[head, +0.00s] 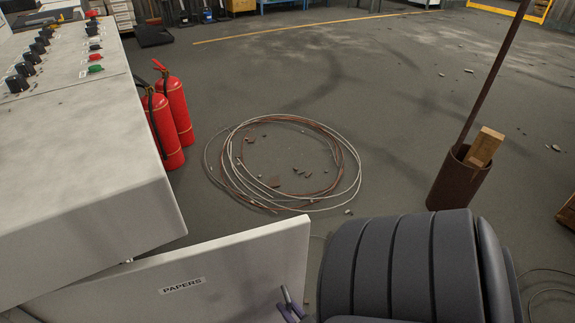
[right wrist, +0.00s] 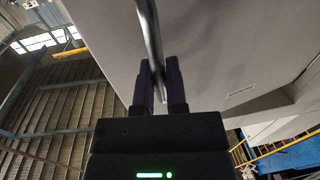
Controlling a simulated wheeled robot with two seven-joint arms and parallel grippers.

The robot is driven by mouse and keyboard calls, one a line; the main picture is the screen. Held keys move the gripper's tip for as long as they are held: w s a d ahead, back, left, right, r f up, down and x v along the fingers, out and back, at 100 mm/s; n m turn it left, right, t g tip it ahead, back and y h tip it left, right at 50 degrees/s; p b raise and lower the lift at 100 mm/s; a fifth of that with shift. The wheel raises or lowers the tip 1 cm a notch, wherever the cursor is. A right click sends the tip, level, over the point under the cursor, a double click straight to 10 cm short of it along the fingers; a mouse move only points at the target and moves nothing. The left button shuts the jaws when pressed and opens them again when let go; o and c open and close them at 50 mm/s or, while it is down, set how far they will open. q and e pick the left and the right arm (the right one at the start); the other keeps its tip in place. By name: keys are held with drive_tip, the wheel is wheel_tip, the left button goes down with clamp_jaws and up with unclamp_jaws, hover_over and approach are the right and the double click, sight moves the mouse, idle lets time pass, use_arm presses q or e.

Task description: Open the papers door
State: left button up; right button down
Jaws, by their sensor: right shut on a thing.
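The papers door (head: 235,265) is a pale grey panel labelled PAPERS at the bottom of the head view. It stands out from the cabinet (head: 90,190), with its free edge well to the right of the cabinet's corner. My right gripper (head: 291,308) is at the door's handle (head: 286,296), near the free edge, and is mostly cut off by the frame. In the right wrist view, the fingers of my right gripper (right wrist: 160,80) are shut around the dark handle bar (right wrist: 150,35), with the door's face (right wrist: 225,50) behind. My left gripper is not in view.
Two red fire extinguishers (head: 172,115) stand beside the cabinet. A cable coil (head: 345,190) lies on the floor beyond the door. A dark ribbed chair back (head: 410,265) is close on the right. A rusty pipe stand (head: 455,185) is farther right.

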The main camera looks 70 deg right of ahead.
drive_tip(key=shift+s+a, duration=0.1)
drive_tip(key=shift+a, duration=0.05)
drive_tip(key=c, duration=0.7)
unclamp_jaws()
